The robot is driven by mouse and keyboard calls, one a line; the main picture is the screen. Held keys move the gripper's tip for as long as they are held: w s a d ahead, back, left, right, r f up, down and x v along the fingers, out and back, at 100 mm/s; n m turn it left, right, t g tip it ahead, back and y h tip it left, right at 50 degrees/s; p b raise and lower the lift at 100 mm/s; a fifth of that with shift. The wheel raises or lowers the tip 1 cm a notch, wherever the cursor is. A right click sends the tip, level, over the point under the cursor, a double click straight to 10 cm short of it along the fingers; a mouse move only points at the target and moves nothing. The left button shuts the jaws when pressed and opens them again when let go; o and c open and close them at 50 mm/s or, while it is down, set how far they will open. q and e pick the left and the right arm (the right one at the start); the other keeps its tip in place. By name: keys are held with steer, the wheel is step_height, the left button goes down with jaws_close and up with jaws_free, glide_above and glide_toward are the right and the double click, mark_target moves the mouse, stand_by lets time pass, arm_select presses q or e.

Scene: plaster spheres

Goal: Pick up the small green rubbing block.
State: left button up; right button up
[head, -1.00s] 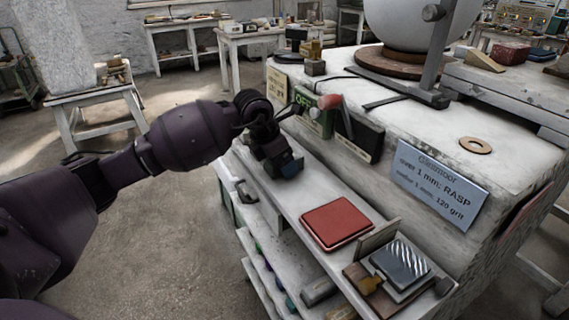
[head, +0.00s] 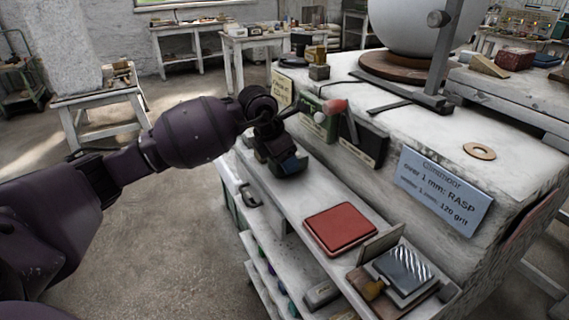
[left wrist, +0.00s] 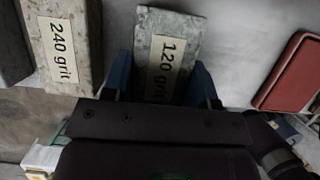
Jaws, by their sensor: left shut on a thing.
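The small green rubbing block (left wrist: 166,32) shows in the left wrist view as a pale grey-green, speckled block with a "120 grit" label. My left gripper (left wrist: 163,80) has its blue fingers on either side of this block and is shut on it. The block's near end is hidden by the gripper body. In the head view my left gripper (head: 289,166) points down at the far part of the white shelf (head: 283,205), and I cannot make out the block there. My right gripper is in neither view.
A larger block labelled "240 grit" (left wrist: 62,45) lies just left of the held block. A red pad (head: 340,229) lies nearer on the shelf. The plaster bench with a green sign (head: 316,118) and a blue notice (head: 443,190) rises close beside the gripper.

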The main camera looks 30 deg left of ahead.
arm_select(q)
step_height(320, 180, up, 19)
steer(key=p, duration=0.1)
steer(key=shift+f+p, duration=0.15)
steer(key=shift+p, duration=0.25)
steer(key=o, duration=0.6)
steer(key=shift+c, duration=0.2)
steer(key=c, duration=0.5)
steer(key=shift+o, duration=0.2)
